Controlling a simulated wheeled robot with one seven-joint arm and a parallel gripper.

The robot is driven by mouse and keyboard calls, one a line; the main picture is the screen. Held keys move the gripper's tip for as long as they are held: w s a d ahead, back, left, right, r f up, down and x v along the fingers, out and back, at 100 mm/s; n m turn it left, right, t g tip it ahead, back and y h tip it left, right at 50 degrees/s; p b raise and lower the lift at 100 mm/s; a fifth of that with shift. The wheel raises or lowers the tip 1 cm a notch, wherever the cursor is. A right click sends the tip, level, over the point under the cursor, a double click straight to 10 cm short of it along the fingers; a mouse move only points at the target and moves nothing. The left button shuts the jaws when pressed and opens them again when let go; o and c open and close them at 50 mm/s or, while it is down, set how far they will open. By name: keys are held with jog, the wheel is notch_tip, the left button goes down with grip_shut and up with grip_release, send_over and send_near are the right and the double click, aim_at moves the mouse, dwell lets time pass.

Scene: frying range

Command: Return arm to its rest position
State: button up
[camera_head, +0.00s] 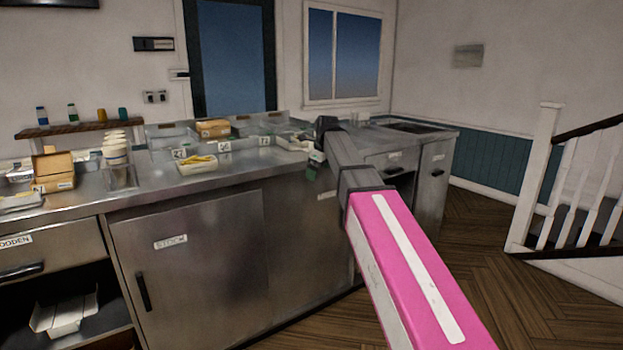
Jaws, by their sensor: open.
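My arm reaches in from the lower right, with a pink and white link and a grey wrist. My gripper (314,163) is at the far end, in front of the counter's front edge. It looks open, and I see nothing held in it, though its fingers are small and dark. A white tray (296,144) lies on the counter just behind my gripper. I cannot tell whether they touch.
The steel counter (230,178) carries a tray of yellow food (198,164), clear bins, stacked cups (115,150) and a cardboard box (53,165). An open shelf holds a white carton (65,312). Stair railing (540,180) stands right; the wooden floor (490,225) between is clear.

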jog(key=s+d+f+n+g, duration=0.1)
jog(key=s+d+f+n, duration=0.4)
jog(key=s+f+n, duration=0.3)
jog(key=s+d+f+n+g+h, duration=0.1)
jog(key=s+d+f+n, duration=0.5)
jog(key=f, duration=1.1)
jog(key=s+d+f+n+g, duration=0.1)
jog(key=s+d+f+n, duration=0.4)
jog(key=s+f+n, duration=0.4)
jog(key=s+f, duration=0.4)
jog(key=shift+s+d+n+h, duration=0.15)
jog(key=shift+s+n+h, duration=0.15)
jog(key=shift+s+n, duration=0.1)
jog(key=shift+f, duration=0.1)
